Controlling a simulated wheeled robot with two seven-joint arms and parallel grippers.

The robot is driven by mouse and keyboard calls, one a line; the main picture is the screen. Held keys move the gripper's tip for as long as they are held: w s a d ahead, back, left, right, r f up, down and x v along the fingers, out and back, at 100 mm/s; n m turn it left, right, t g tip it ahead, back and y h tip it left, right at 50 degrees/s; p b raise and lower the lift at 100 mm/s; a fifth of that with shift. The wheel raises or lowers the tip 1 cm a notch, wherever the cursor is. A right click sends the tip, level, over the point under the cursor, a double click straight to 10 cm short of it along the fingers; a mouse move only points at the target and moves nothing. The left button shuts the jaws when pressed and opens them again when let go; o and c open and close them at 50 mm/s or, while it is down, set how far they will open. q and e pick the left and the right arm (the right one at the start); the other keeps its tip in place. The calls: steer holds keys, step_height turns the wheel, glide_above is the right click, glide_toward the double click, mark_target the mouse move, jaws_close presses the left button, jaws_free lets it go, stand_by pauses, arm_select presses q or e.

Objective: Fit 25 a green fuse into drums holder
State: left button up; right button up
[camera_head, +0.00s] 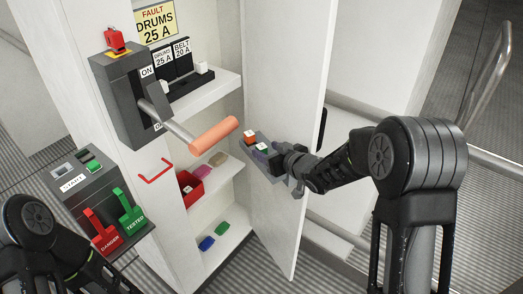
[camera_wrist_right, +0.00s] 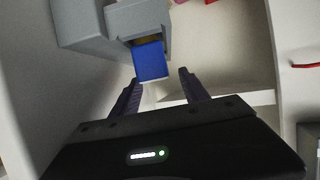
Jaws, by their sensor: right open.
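The drums holder (camera_head: 165,71) is a black block labelled DRUMS 25 A inside the cabinet, beside the BELT 20 A holder (camera_head: 184,58). A grey rack (camera_head: 245,150) on the open door holds an orange-topped block (camera_head: 250,138) and a green-topped block (camera_head: 262,148), which I take as the green fuse. My right gripper (camera_head: 276,157) is at this rack and hides part of it. In the right wrist view, its open fingers (camera_wrist_right: 159,80) are apart and empty, just short of a blue block (camera_wrist_right: 151,62) in the grey rack (camera_wrist_right: 90,25). My left gripper is out of view.
A switch box (camera_head: 120,95) with an orange-handled lever (camera_head: 214,134) projects before the cabinet. The open door (camera_head: 285,85) stands right. Shelves hold a red bin (camera_head: 184,180), a blue block (camera_head: 207,243) and a green block (camera_head: 222,228). A control box (camera_head: 82,185) carries red and green tags.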

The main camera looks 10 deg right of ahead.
steer(key=x, duration=0.2)
steer(key=shift+w+f, duration=0.1)
steer(key=shift+w, duration=0.2)
stand_by(0.3)
steer(key=shift+a, duration=0.1)
jaws_close()
stand_by(0.4)
